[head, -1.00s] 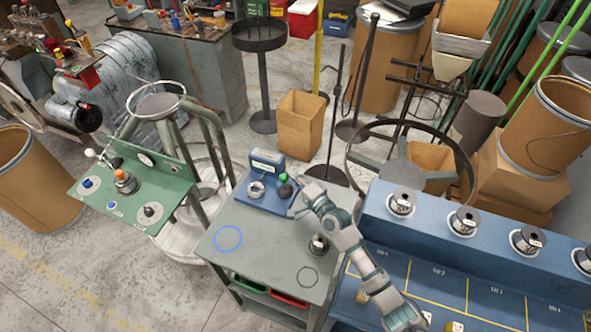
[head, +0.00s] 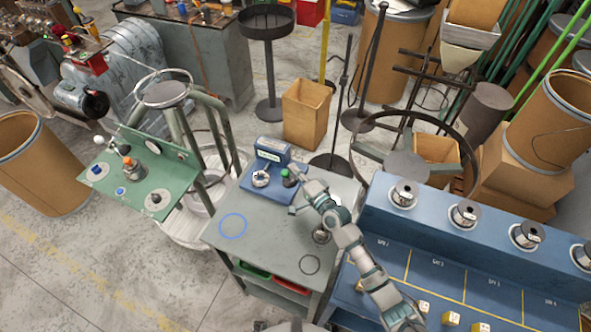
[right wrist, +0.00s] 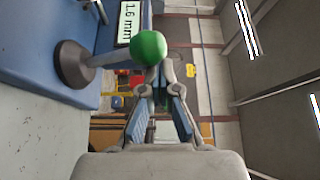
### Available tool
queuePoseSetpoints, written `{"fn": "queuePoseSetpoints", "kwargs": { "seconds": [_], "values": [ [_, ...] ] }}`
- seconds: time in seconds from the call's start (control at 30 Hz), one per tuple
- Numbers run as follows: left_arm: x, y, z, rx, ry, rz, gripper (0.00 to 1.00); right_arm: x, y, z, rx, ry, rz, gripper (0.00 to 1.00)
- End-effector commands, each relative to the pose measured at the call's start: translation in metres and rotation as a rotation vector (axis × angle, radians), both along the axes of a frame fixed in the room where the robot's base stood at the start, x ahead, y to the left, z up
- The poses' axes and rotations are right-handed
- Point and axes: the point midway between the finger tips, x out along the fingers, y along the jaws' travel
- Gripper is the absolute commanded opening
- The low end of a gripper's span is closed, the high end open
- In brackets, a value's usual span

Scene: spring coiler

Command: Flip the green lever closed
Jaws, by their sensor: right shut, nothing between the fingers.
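The green lever is a green ball knob (right wrist: 149,47) on a grey shaft that rises from a round dark base (right wrist: 72,64), in the right wrist view. In the head view the small green knob (head: 285,172) shows on the blue device (head: 262,185) on the grey bench. My right gripper (head: 294,208) is just right of and in front of the lever. In the right wrist view its fingers (right wrist: 160,76) are shut and empty, with their tips close to the ball. I cannot tell whether they touch it. My left gripper is out of view.
A blue spool rack (head: 470,262) stands close on the right. A green control panel (head: 135,190) stands at left. The bench's front left is clear.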

Motion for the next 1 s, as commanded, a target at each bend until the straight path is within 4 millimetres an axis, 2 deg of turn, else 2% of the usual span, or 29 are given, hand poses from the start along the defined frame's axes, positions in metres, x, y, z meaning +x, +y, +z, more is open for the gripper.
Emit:
{"fn": "queuePoseSetpoints", "kwargs": {
  "seconds": [0.1, 0.27, 0.7, 1.0],
  "values": [
    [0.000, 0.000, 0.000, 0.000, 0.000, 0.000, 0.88, -0.003, 0.004, -0.003, -0.002, 0.008, 0.010, 0.00],
    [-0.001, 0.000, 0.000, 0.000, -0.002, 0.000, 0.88, -0.012, -0.002, -0.005, -0.001, 0.010, 0.010, 0.00],
    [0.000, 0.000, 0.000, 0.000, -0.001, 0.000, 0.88, -0.075, -0.059, -0.009, -0.002, 0.008, 0.004, 0.00],
    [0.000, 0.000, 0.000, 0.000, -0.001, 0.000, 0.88, -0.092, -0.074, -0.008, 0.002, 0.004, 0.000, 0.00]
  ]
}}
